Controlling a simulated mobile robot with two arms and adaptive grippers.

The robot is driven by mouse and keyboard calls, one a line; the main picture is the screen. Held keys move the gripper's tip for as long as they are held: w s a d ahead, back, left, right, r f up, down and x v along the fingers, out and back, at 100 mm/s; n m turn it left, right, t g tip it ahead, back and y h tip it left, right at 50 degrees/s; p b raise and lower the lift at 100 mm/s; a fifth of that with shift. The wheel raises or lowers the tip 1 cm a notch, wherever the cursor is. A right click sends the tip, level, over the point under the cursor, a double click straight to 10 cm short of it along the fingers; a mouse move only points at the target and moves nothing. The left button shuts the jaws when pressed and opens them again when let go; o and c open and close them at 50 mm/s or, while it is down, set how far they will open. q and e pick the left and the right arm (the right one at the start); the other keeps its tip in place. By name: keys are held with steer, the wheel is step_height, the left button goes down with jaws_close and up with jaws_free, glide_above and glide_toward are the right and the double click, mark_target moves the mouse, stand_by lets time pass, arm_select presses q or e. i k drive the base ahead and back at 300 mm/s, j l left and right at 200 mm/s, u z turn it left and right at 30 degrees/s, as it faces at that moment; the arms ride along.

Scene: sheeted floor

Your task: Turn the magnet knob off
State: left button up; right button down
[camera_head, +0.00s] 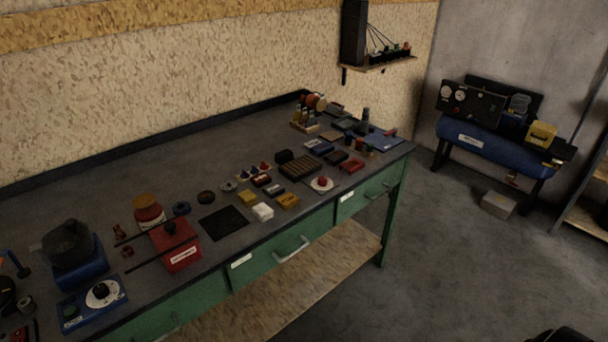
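I cannot tell for sure which of these is the magnet knob, and the labels and knob settings are too small to read. Neither of my grippers can be made out, and nothing touches either knob.
The dark-topped workbench (95,184) has green drawers (284,253) and a lower wooden shelf. A dark pot on a blue base (70,246) stands behind the dial box. Several small parts crowd the bench's right half. The floor (430,270) in front is clear.

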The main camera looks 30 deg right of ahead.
mark_target(322, 180)
steer(key=z, duration=0.85)
steer(key=i+l+z, duration=0.1)
steer(key=i+z, duration=0.4)
steer(key=i, duration=0.55)
